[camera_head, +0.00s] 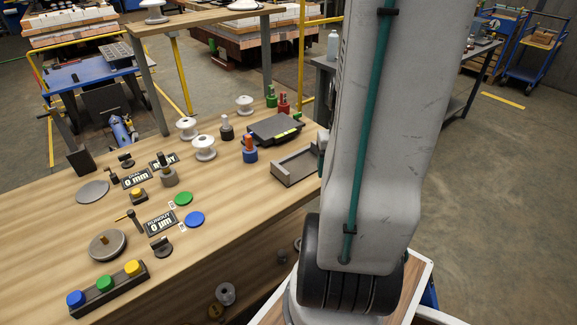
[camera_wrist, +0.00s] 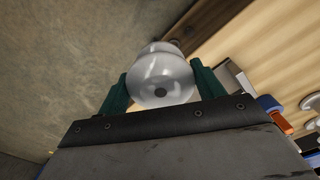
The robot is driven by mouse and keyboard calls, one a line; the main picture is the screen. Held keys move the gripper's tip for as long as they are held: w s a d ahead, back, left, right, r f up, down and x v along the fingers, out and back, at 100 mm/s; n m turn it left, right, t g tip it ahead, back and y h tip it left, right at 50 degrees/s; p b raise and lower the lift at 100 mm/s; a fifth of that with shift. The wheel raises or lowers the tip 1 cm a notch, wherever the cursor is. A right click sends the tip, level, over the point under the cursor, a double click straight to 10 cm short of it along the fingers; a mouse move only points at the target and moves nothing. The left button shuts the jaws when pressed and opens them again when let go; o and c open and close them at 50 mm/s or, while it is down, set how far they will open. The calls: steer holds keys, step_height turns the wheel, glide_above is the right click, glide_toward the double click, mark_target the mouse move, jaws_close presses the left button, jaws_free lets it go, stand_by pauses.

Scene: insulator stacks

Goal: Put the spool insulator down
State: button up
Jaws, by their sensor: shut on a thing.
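In the wrist view my gripper (camera_wrist: 162,85) has its two green fingers on either side of a glossy white spool insulator (camera_wrist: 161,72). It is shut on it, and the spool's round end with a dark centre hole faces the camera. Beyond the spool are the floor and the edge of the wooden bench (camera_wrist: 285,25). Whether the spool touches anything is unclear. In the head view my arm hides the held spool. Other white spools stand on the bench (camera_head: 55,245): one at the back (camera_head: 244,104), and two to its left, one (camera_head: 187,129) behind the other (camera_head: 205,148).
A black flat device (camera_head: 274,130) and a grey tray (camera_head: 296,167) lie near the bench's right end. Green and red posts stand behind. Gauges with displays (camera_head: 160,223), discs and a button box (camera_head: 108,288) fill the left part. Bare wood shows at the front middle.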

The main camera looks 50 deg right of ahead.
steer(key=w, duration=0.4)
steer(key=w+d+f, duration=0.1)
steer(key=w, duration=0.9)
steer(key=shift+w+d+f, duration=0.1)
steer(key=shift+d+f, duration=0.2)
steer(key=shift+d, duration=0.1)
steer(key=f, duration=0.1)
steer(key=w+f, duration=0.1)
steer(key=shift+f, duration=0.8)
steer(key=shift+f, duration=0.1)
steer(key=o, duration=1)
